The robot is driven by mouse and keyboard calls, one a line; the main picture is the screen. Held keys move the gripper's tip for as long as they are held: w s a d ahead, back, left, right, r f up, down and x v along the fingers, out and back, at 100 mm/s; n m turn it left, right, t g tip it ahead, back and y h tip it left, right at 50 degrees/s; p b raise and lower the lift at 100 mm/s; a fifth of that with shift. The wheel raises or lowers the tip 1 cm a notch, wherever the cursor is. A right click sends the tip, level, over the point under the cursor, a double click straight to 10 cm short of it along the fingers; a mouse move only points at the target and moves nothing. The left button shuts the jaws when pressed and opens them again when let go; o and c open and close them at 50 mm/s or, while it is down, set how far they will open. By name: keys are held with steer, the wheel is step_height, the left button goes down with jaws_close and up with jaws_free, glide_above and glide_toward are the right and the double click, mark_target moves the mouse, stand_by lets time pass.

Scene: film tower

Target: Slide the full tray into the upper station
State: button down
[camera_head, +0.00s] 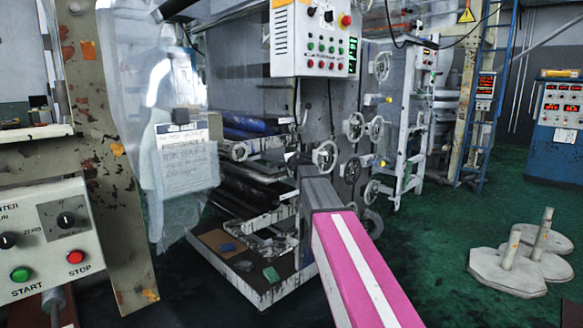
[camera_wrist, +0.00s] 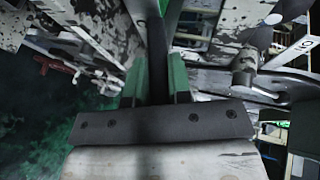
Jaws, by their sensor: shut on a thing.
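In the wrist view, my gripper (camera_wrist: 157,72) has two green fingers on either side of a dark upright bar (camera_wrist: 154,45). It is shut on this bar, which runs up and away from the fingers. I cannot tell whether the bar is part of the tray. In the head view the fingers are not visible. The printing machine (camera_head: 340,115) stands in the middle, with several dark rollers (camera_head: 245,190). No full tray can be clearly made out, and I cannot tell which part is the upper station.
A control box (camera_head: 313,40) hangs on the machine above several handwheels (camera_head: 325,156). A START/STOP panel (camera_head: 50,240) and plastic film with a paper note (camera_head: 185,160) are at left. Pale weighted posts (camera_head: 510,270) stand at right. Green floor (camera_head: 450,225) between is clear.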

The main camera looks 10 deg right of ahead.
steer(key=shift+w+a+f, duration=0.1)
steer(key=shift+w+a, duration=0.45)
steer(key=shift+w, duration=0.25)
steer(key=shift+w+a+f, duration=0.1)
steer(key=shift+w+a, duration=0.5)
steer(key=shift+w, duration=0.2)
steer(key=shift+w+a, duration=0.55)
steer(key=shift+w, duration=0.25)
steer(key=c, duration=1)
jaws_free()
steer(key=shift+o, duration=0.2)
steer(key=shift+s, duration=0.1)
